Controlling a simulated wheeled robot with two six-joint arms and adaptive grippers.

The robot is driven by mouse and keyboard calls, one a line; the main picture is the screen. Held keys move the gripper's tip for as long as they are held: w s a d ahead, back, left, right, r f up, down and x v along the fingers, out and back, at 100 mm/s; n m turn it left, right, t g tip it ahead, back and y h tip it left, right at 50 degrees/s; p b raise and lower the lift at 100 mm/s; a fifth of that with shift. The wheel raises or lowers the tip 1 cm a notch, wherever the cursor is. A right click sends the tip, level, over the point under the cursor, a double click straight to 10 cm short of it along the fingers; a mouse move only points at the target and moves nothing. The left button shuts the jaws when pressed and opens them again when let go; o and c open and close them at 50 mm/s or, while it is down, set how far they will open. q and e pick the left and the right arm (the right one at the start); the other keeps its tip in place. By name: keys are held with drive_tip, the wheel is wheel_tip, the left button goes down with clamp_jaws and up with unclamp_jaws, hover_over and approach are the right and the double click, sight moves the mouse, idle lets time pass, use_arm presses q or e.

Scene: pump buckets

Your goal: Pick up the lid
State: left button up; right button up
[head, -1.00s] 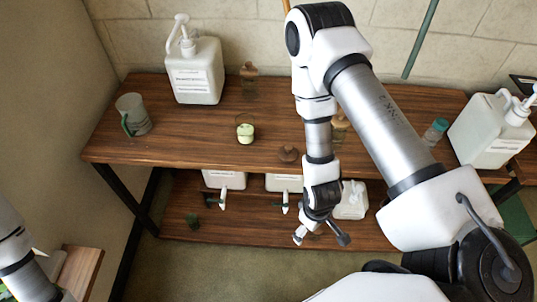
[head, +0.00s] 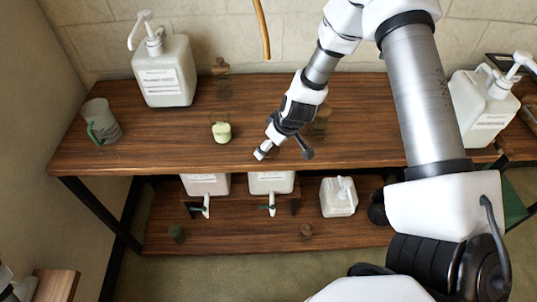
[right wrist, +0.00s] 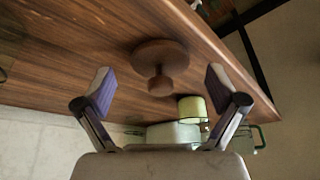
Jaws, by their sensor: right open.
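The lid (right wrist: 160,58) is a round brown wooden disc with a knob (right wrist: 160,85). In the right wrist view it lies on the wooden table top, ahead of and between my right gripper's fingers (right wrist: 160,95). The fingers stand wide apart and do not touch it. In the head view my right gripper (head: 284,154) is over the table's front edge and covers the place of the lid, so I cannot make it out there.
A small pale green jar (head: 221,133) stands left of my right gripper. A grey mug (head: 101,122) and a white pump bucket (head: 164,72) are further left, another pump bucket (head: 484,108) at right. Several white containers and small items sit on the lower shelf (head: 250,234).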

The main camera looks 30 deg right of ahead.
drive_tip(key=shift+x, duration=0.8)
use_arm(q)
drive_tip(key=shift+f, duration=0.55)
use_arm(e)
drive_tip(key=shift+s+r, duration=0.1)
drive_tip(key=c, duration=1)
drive_tip(key=shift+c, duration=0.2)
drive_tip(key=shift+r, duration=0.1)
